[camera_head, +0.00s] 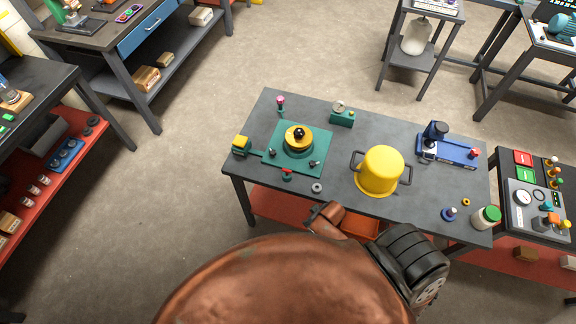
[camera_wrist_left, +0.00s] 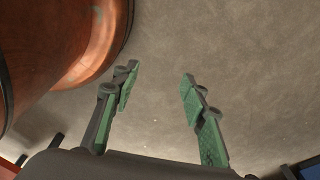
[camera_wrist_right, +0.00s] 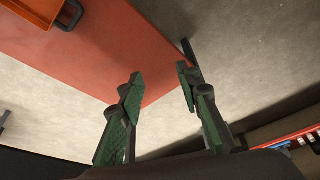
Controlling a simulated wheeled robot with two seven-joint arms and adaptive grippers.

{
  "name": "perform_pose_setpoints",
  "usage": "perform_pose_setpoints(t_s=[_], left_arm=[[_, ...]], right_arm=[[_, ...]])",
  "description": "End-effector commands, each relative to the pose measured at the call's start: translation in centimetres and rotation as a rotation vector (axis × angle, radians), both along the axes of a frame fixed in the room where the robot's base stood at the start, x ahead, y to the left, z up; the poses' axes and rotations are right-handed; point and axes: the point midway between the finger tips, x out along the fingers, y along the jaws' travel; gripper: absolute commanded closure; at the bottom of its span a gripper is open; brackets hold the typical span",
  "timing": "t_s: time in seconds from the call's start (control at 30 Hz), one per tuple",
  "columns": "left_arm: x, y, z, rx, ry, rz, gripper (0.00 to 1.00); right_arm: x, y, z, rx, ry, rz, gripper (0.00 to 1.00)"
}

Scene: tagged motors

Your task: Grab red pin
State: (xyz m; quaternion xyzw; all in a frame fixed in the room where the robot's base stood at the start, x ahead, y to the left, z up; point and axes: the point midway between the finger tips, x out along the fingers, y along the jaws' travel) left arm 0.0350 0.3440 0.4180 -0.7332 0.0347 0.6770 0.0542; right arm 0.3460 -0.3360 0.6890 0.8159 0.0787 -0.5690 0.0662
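Several small pieces with red or pink tops stand on the dark workbench (camera_head: 225,166). A small red-topped piece (camera_head: 287,174) is at the front edge of the green plate (camera_head: 325,143). A pink-red topped pin (camera_head: 281,101) stands at the plate's back left corner. A red knob (camera_head: 473,153) sits on the blue fixture (camera_head: 440,148). I cannot tell which is the red pin. My left gripper (camera_wrist_left: 155,90) is open and empty over bare floor. My right gripper (camera_wrist_right: 160,82) is open and empty near a red shelf (camera_wrist_right: 175,45). Neither gripper shows in the head view.
A yellow pot (camera_head: 379,170) with black handles stands mid-bench. A green-lidded jar (camera_head: 486,217) is near the front right corner. An orange bin (camera_wrist_right: 30,9) is on the red shelf. A control panel table (camera_head: 523,235) adjoins on the right. Floor left of the bench is clear.

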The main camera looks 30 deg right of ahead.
Motion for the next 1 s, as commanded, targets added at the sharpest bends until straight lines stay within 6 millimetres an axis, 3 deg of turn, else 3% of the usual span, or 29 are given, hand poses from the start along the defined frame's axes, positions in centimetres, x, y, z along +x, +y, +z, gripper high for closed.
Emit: perform_pose_setpoints(t_s=[0.03,0.1,0.43,0.6,0.77,0.87,1.0], left_arm=[[0.8,0.0,1.5,0.000,-0.010,-0.001,0.60],[1.5,-0.1,2.4,-0.001,-0.021,-0.003,0.60],[2.1,-0.5,6.1,-0.005,-0.028,-0.004,0.60],[1.4,-0.5,6.7,-0.005,-0.020,-0.003,0.60],[1.1,-0.5,6.8,-0.006,-0.015,-0.003,0.60],[1.1,-0.5,6.9,-0.006,-0.015,-0.003,0.60],[1.1,-0.5,7.0,-0.006,-0.015,-0.003,0.60]], right_arm=[[0.9,0.6,3.8,0.006,-0.018,0.020,0.68],[1.6,1.4,7.0,0.013,-0.031,0.044,0.68],[4.2,5.4,20.8,0.044,-0.095,0.214,0.68],[5.8,7.3,23.1,0.060,-0.105,0.332,0.68],[7.5,7.9,23.4,0.069,-0.099,0.424,0.68],[8.8,7.5,23.4,0.070,-0.090,0.473,0.68],[11.1,5.3,23.3,0.059,-0.065,0.522,0.68]])
